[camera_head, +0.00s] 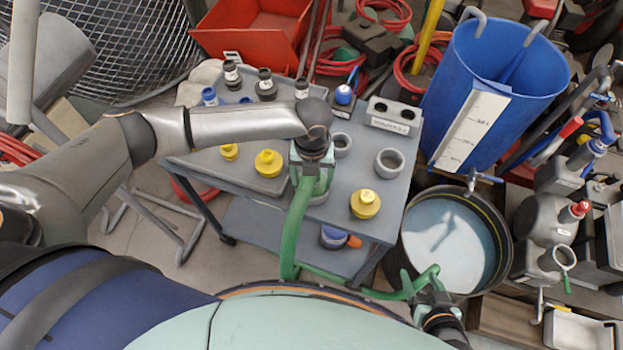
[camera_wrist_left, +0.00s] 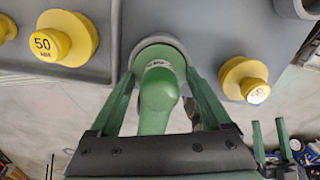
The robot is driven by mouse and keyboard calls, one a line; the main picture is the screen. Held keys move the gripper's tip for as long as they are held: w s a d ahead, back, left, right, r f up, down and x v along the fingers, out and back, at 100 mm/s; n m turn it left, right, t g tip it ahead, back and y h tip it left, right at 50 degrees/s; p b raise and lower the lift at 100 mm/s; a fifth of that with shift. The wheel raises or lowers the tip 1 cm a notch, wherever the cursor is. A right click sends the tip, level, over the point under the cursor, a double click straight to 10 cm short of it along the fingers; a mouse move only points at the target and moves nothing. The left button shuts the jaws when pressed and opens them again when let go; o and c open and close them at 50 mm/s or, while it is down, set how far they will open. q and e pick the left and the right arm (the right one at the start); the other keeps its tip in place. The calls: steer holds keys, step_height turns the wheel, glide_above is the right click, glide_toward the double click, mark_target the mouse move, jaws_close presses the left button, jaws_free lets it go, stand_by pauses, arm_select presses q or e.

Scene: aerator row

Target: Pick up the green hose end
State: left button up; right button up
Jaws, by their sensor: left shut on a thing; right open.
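The green hose (camera_head: 292,235) runs down from my left gripper (camera_head: 314,188) and bends right along the front of the grey cart. In the left wrist view its green end (camera_wrist_left: 158,100) sits between the two green fingers of my left gripper (camera_wrist_left: 160,82), which is shut on it. The hose end overlaps a round grey ring (camera_wrist_left: 150,43) on the cart top; I cannot tell whether it is inside or above it. My right gripper (camera_head: 422,280) is open at the lower right, in front of the black tub; I cannot tell whether the hose passes between its fingers.
The grey cart (camera_head: 345,225) carries yellow caps (camera_head: 365,203), grey cups (camera_head: 389,163) and black-topped bottles (camera_head: 265,85). A blue bucket (camera_head: 520,75) stands behind the black tub (camera_head: 505,235) of pale water. Dark jugs (camera_head: 545,210) crowd the right. Bare floor shows left of the cart.

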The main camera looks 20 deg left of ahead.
arm_select(q)
steer(key=shift+r, duration=0.1)
steer(key=shift+c, duration=0.5)
